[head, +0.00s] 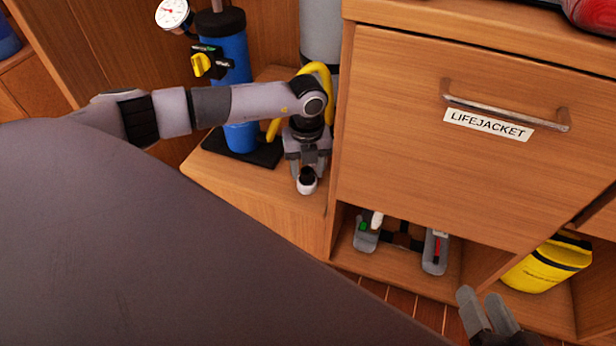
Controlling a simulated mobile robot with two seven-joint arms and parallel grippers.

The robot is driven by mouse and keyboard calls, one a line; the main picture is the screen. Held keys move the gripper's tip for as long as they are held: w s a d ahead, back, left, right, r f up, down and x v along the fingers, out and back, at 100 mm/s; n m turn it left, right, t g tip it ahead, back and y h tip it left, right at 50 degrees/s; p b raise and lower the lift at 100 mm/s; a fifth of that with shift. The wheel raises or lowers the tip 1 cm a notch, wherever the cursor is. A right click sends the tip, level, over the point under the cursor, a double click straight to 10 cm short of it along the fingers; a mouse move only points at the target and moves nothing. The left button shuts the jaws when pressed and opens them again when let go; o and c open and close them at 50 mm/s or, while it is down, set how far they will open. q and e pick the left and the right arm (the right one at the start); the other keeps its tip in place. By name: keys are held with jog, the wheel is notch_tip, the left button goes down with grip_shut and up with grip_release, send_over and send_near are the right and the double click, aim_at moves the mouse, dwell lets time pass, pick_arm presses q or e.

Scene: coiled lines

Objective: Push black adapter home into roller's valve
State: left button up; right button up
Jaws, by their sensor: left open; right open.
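My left gripper (307,166) points down in front of the wooden cabinet, just right of the blue pump. It is open. A small piece with a black top and a pale lower end (307,184) shows at its fingertips; I cannot tell whether it is the black adapter, nor whether the fingers touch it. A pale grey upright cylinder (320,32) stands behind the arm, its top cut off; I cannot tell whether it is the roller. No valve is clearly visible. My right gripper (487,312) is open and empty at the bottom right, before the cabinet.
The blue pump (240,95) with a gauge (172,14) stands on a wooden ledge, a yellow hose (325,80) beside it. A LIFEJACKET drawer (450,160) is shut. Dark grey hides the lower left.

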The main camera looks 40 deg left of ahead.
pick_arm(q)
grip_shut()
jog(key=shift+r, duration=0.1)
jog(key=shift+r+p, duration=0.35)
jog(key=shift+p, duration=0.25)
notch_tip(320, 180, up, 4)
jog(key=p, duration=0.4)
jog(key=shift+r, duration=0.25)
jog(key=shift+f, duration=0.1)
jog(key=shift+s, duration=0.1)
dwell(0.3)
